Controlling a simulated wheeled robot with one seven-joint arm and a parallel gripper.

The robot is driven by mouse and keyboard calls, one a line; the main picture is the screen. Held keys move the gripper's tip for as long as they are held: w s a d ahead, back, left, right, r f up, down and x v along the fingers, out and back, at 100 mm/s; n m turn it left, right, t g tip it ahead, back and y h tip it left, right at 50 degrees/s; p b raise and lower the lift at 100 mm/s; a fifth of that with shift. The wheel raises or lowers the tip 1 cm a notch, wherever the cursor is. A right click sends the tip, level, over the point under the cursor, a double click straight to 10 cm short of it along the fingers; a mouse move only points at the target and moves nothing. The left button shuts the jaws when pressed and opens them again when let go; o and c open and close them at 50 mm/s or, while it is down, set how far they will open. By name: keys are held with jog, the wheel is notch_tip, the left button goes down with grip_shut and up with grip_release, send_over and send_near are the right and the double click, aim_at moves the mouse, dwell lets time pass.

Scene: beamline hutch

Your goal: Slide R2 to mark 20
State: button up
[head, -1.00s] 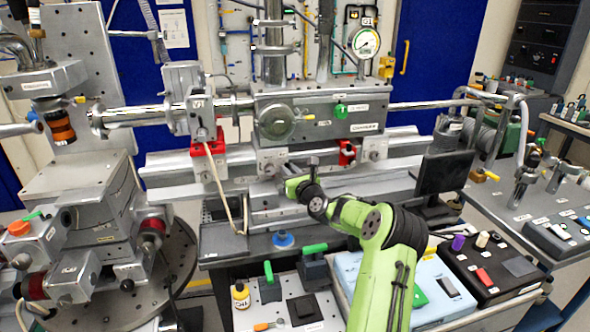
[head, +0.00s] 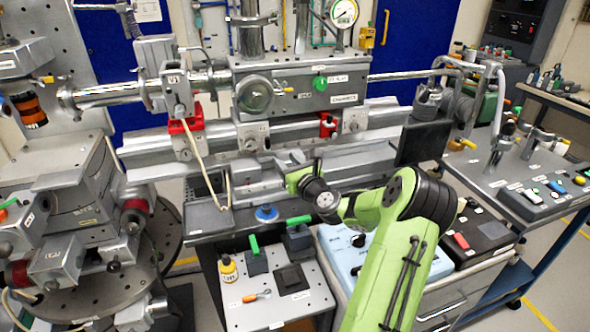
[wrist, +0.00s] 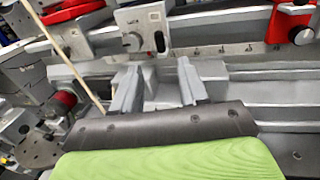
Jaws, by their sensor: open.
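Several carriers sit on the long grey rail (head: 285,130). One has a red clamp (head: 186,126) at the left, a grey knobbed one (head: 253,136) is under the chamber, and a small red one (head: 327,125) is further right. I cannot read which is R2. The wrist view shows a grey carrier plate (wrist: 140,30) with a knob and slot, and a red part (wrist: 290,22) at the right. Scale marks (wrist: 222,49) run along the rail; their numbers are too small to read. My gripper (wrist: 157,88) is open and empty, its fingers below the carrier plate. Its fingertips are hard to make out in the head view.
A thin pale cable (head: 207,170) hangs from the left carrier, left of my gripper in the wrist view. A dark screen (head: 422,142) stands at the right of the rail. A panel with green levers (head: 254,244) lies below. The chamber (head: 300,88) overhangs the rail.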

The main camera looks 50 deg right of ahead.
jog(key=v, duration=0.5)
dwell(0.3)
